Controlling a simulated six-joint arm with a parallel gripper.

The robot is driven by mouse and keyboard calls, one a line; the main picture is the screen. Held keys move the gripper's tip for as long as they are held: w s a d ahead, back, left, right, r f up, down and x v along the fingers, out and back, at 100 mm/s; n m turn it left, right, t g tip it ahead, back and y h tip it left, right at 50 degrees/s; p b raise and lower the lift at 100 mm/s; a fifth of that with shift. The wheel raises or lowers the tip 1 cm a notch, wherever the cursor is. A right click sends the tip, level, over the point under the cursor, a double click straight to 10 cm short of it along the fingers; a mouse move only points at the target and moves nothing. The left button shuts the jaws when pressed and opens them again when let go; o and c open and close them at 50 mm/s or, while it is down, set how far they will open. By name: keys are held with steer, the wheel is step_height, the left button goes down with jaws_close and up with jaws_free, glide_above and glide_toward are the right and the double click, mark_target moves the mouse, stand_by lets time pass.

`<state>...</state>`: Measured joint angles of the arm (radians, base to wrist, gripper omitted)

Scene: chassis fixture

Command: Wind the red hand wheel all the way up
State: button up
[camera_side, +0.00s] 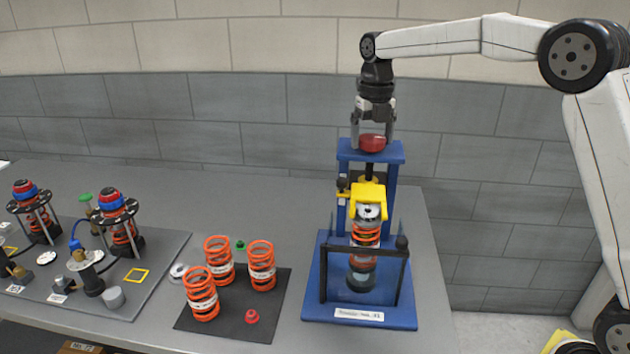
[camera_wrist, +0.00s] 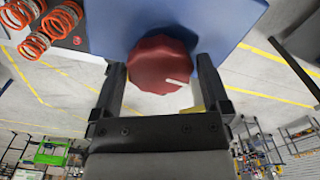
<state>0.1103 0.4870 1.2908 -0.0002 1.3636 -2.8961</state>
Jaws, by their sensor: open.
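The red hand wheel (camera_side: 372,143) sits on top of the blue press frame (camera_side: 398,153). In the wrist view the red hand wheel (camera_wrist: 160,65) has a scalloped rim and a white mark pointing to the right. My gripper (camera_side: 373,140) points down over it, with one finger on each side. In the wrist view my gripper (camera_wrist: 160,75) is open, and the wheel lies between the fingers; I cannot tell whether they touch it. Below the wheel, a yellow clamp piece (camera_side: 368,195) sits above an orange spring assembly (camera_side: 366,235) inside the press.
A black guard bar (camera_side: 365,250) stands in front of the spring assembly. Several loose orange springs (camera_side: 218,260) stand on a black mat (camera_side: 240,318) to the left. A grey board (camera_side: 150,300) with assembled struts lies farther left.

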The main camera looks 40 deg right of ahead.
steer(key=m, duration=1.6)
steer(key=shift+m, duration=0.9)
steer(key=shift+m, duration=0.3)
steer(key=shift+m, duration=2)
